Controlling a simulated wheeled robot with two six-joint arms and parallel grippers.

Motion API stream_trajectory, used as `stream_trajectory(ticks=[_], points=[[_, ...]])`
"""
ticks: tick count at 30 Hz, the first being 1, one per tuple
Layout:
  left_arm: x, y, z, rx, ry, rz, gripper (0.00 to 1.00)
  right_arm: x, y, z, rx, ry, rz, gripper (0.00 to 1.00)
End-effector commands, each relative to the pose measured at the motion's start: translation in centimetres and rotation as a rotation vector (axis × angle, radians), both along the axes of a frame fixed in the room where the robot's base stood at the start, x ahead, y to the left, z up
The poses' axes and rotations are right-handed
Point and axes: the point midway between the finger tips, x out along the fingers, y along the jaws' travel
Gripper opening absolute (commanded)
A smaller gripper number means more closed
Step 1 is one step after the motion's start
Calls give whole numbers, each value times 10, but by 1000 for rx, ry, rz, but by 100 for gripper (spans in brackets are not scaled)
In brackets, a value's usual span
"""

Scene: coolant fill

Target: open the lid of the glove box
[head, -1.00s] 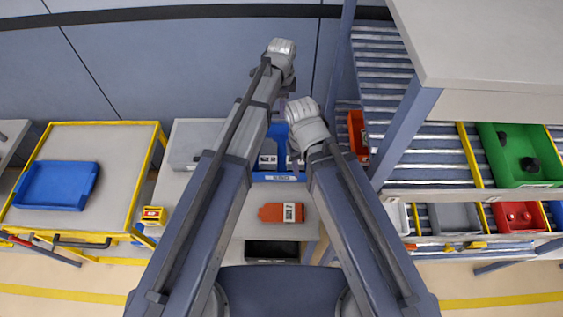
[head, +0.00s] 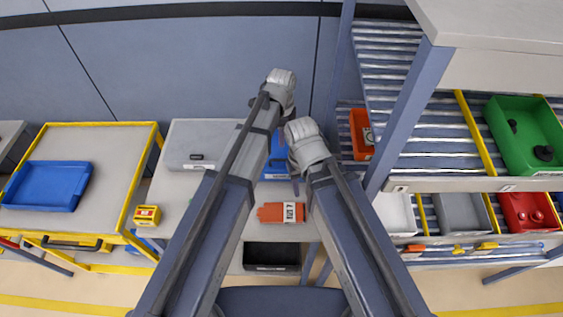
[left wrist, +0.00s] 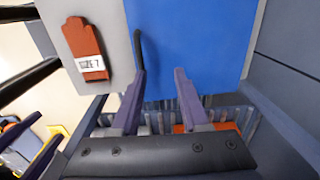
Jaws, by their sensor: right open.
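A grey box (head: 190,146) with a dark latch on its front stands shut at the back left of the table; I take it for the glove box. An orange glove (head: 272,212) with a white size label lies at the front of the table, and also shows in the left wrist view (left wrist: 83,42). My left gripper (head: 286,117) is above the blue bin (head: 274,176), right of the grey box. In the left wrist view its fingers (left wrist: 160,85) are apart and empty over a blue surface. My right gripper (head: 295,187) is open just above the glove, its fingers mostly hidden.
A yellow-edged cart with a blue tray (head: 47,186) stands at left. A roller rack with green (head: 530,150) and red bins stands close on the right. A black bin (head: 272,256) is below the table.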

Motion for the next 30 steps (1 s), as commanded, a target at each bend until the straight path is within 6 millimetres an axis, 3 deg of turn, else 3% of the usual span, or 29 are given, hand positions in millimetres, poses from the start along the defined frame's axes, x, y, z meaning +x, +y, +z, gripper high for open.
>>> stream_trajectory(ticks=[1,3,12,18,30], points=[[-7,0,-16,0,0,-1,45,0,0,-16,0,0,0,50],[-14,0,-26,0,0,-1,45,0,0,-26,0,0,0,50],[-32,1,-61,1,-62,-1,45,0,0,-62,0,0,0,50],[-35,0,-70,0,-115,0,45,0,0,-73,0,0,0,50],[-34,0,-70,1,-132,0,45,0,0,-74,0,0,0,50]])
